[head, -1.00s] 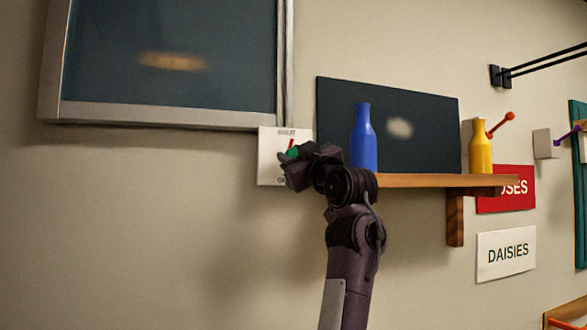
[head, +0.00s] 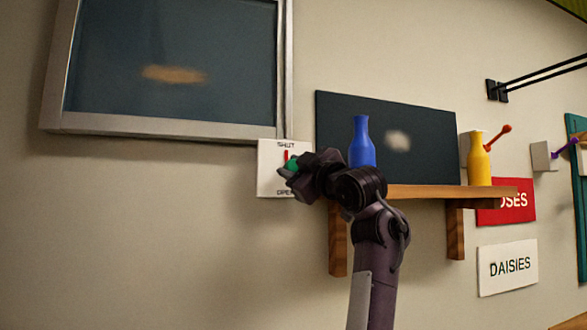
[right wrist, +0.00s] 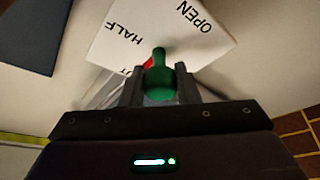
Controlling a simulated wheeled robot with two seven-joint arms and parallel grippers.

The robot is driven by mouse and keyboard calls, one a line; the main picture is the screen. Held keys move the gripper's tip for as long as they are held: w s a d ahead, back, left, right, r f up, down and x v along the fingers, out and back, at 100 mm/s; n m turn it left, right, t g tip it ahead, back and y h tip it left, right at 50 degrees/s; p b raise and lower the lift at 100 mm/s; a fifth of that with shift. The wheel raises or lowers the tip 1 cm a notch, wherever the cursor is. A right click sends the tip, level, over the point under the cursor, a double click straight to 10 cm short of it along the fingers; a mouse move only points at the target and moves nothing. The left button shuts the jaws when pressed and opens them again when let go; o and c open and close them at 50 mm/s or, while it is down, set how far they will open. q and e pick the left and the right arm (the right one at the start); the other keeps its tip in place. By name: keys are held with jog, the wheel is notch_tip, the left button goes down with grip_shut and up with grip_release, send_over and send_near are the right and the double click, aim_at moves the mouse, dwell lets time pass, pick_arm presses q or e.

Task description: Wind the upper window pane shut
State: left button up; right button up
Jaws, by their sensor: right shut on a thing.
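The window pane (head: 170,45) is dark blue in a grey frame (head: 150,125) at the upper left of the head view. A white plate (head: 268,185) below its right corner is lettered SHUT at the top and OPEN at the bottom. The right wrist view also shows HALF on this plate (right wrist: 115,50). A red pointer (head: 286,155) on it points up toward SHUT. My right gripper (head: 290,170) is shut on the green knob (right wrist: 158,80), in front of the plate. The knob stands between both fingers, and the gripper hides part of the plate. My left gripper is out of view.
A wooden shelf (head: 430,192) close to the right of my right arm bears a blue bottle (head: 362,145) and a yellow bottle (head: 480,160). A dark panel (head: 420,120) stands behind. The wall below the window is clear.

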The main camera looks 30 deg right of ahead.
jog(key=o, duration=1)
jog(key=shift+c, duration=0.2)
jog(key=shift+s+f+b, duration=0.3)
jog(key=shift+s+b, duration=0.1)
jog(key=shift+b, duration=0.1)
jog(key=b+v, duration=0.4)
jog(key=v, duration=0.2)
jog(key=shift+s, duration=0.4)
